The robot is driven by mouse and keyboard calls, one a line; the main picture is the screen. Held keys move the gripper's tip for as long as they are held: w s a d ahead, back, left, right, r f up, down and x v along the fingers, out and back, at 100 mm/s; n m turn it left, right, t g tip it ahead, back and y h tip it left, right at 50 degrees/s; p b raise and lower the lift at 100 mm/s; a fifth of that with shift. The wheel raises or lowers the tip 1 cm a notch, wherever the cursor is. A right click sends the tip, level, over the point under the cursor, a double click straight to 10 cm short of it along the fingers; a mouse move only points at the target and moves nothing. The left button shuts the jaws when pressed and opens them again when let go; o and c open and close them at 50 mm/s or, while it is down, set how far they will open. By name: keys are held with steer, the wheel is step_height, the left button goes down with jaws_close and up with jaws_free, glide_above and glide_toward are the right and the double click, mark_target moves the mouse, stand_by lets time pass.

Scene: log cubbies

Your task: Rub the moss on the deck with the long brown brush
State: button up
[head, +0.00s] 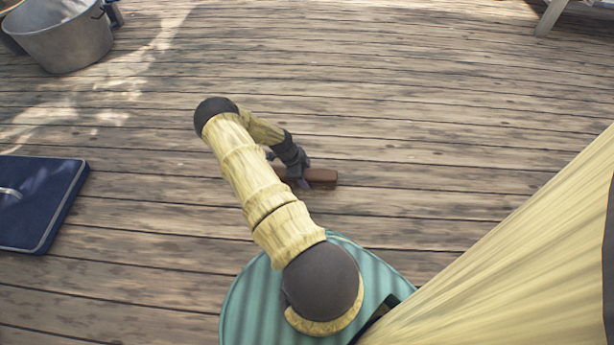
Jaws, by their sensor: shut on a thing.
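The long brown brush (322,176) is at the middle of the head view, low over or on the wooden deck (450,120). My gripper (301,181) is shut on it near its left part, and the brush's right end sticks out to the right. My arm hides some of the brush's left side, and its bristles are not visible. I cannot tell whether the brush touches the boards. Dark, dull patches show on the boards in places; I cannot tell which of them is moss.
A metal tub (65,38) stands at the upper left. A dark blue padded thing with a light edge (40,205) lies at the left. A pale furniture leg (549,17) stands at the top right. The deck right of the brush is clear.

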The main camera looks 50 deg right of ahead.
steer(key=shift+w+a, duration=0.7)
steer(key=shift+w, duration=0.05)
steer(key=shift+w+a+b, duration=0.1)
steer(key=shift+b, duration=0.2)
steer(key=shift+w+a, duration=0.55)
steer(key=shift+w, duration=0.15)
steer(key=shift+r+p, duration=2)
steer(key=shift+r, duration=1.05)
steer(key=shift+s, duration=0.15)
